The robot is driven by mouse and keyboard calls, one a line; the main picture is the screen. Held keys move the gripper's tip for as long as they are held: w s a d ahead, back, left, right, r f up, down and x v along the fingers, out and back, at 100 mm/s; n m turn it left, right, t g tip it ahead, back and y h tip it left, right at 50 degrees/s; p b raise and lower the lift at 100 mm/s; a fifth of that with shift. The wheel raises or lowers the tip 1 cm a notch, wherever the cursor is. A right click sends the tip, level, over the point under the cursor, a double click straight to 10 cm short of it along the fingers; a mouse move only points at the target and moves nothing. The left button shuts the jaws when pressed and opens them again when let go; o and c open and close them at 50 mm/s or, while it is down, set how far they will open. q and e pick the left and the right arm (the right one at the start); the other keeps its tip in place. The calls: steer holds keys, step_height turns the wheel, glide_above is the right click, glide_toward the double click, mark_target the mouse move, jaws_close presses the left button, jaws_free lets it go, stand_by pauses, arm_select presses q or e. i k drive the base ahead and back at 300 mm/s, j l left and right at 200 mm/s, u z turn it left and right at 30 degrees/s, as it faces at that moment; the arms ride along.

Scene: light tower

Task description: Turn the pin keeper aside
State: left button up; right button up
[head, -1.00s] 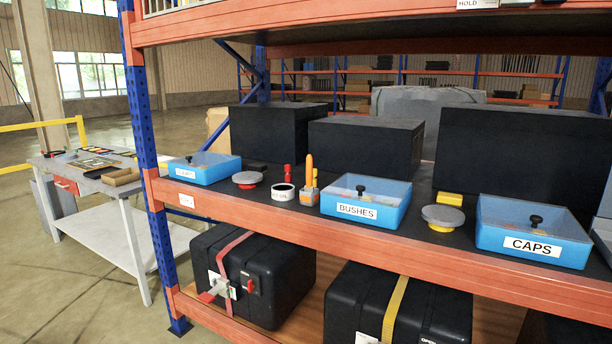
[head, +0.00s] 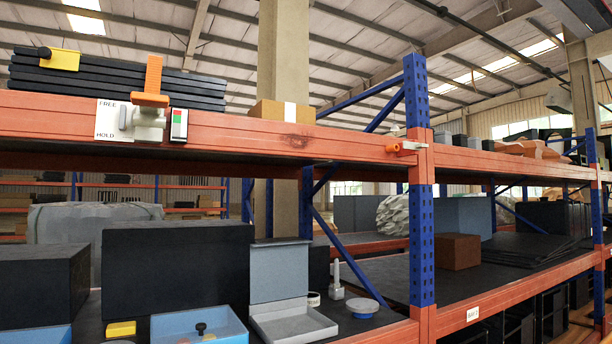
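A fitting with an upright orange lever (head: 153,75) and a grey body (head: 148,122) is on the front of the upper orange beam. Beside it is a white plate (head: 108,118) marked FREE at the top and HOLD at the bottom. A small red and green indicator (head: 179,124) is just to its right. A small pale latch with an orange end (head: 408,147) is on the beam near the blue upright. No label says which of these is the pin keeper. Neither of my grippers is in view.
Black panels (head: 120,80) with a yellow block (head: 59,59) lie on the upper shelf. A blue upright (head: 421,235) divides the rack bays. Below are a black box (head: 175,270), a grey open-lidded box (head: 279,272) and a blue bin (head: 190,328). The beam face between fitting and upright is mostly clear.

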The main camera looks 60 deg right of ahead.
mark_target(409, 145)
steer(key=z, duration=2.55)
